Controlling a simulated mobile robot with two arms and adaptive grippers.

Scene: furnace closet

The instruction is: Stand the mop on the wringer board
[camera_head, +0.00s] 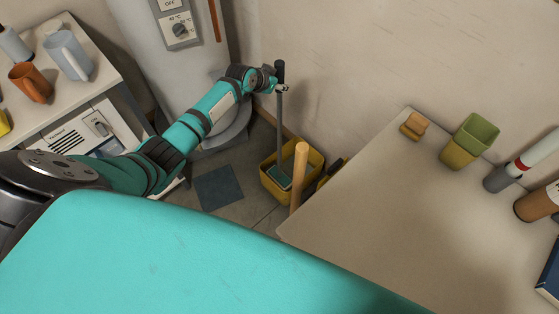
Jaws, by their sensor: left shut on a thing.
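The mop (279,122) has a dark grey pole with a black top grip and stands close to upright in the back corner. My left gripper (281,87) is shut around the pole just below the grip. A yellow bucket (266,181) stands on the floor beneath. The pole's lower end reaches down into the bucket's outline. A flat teal-grey piece (281,177) shows inside the bucket; I cannot tell whether it is the wringer board or the mop head, nor whether the pole touches it. My right gripper is not in view.
A light wooden pole (299,172) stands in front of the bucket. A beige worktop (370,215) at right holds a green-yellow cup (468,142), a wooden block (414,126) and bottles. A water heater (180,80) stands behind my left arm. A dark mat (218,187) lies on open floor.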

